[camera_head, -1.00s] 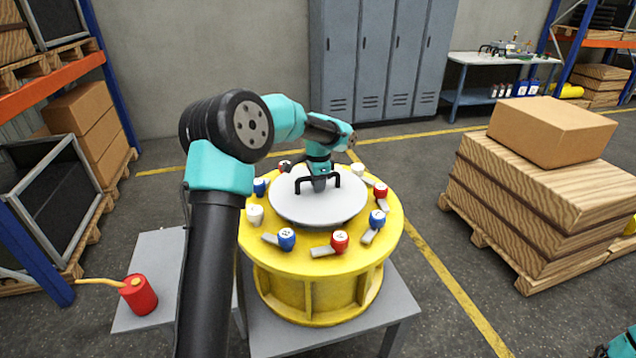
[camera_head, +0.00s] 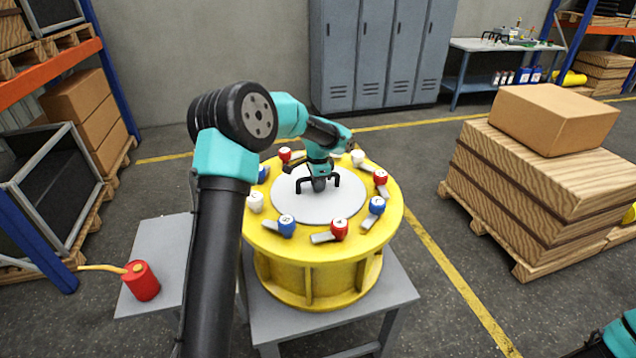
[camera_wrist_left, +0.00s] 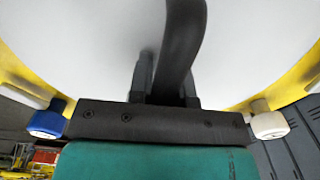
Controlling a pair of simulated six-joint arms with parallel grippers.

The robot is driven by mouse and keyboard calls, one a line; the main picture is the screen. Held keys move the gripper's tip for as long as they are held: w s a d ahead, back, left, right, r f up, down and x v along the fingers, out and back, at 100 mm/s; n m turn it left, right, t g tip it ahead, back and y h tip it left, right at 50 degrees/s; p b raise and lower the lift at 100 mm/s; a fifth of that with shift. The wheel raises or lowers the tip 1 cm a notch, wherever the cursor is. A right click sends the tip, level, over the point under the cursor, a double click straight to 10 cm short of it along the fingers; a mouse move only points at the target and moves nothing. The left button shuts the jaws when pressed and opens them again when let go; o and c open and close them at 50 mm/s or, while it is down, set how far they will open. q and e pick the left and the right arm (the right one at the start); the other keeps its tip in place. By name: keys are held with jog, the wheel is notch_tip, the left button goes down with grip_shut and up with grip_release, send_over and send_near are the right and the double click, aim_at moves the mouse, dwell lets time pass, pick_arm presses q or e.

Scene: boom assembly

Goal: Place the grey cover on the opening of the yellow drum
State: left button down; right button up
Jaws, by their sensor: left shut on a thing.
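The grey cover (camera_head: 310,205) is a pale round disc with a black handle (camera_head: 334,181) on top. It lies over the middle of the top of the yellow drum (camera_head: 330,255), and the opening is hidden beneath it. My left gripper (camera_head: 318,184) is over the cover's centre, shut on its handle. In the left wrist view the dark handle (camera_wrist_left: 184,45) runs between the fingers, with the cover's pale face (camera_wrist_left: 80,40) filling the view. I cannot tell whether the cover sits fully flush. My right gripper is not in view; part of my right arm shows at the lower right corner.
Several red, blue and white knobbed clamps (camera_head: 339,229) ring the drum's top. The drum stands on a grey table (camera_head: 400,290). A red canister (camera_head: 141,281) is on a side table at left. Boxes on a pallet (camera_head: 540,185) stand at right.

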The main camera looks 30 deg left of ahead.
pick_arm(q)
jog(key=c, duration=1.1)
grip_release()
jog(key=shift+o, duration=0.2)
notch_tip(320, 180, up, 12)
jog(key=shift+r, duration=0.1)
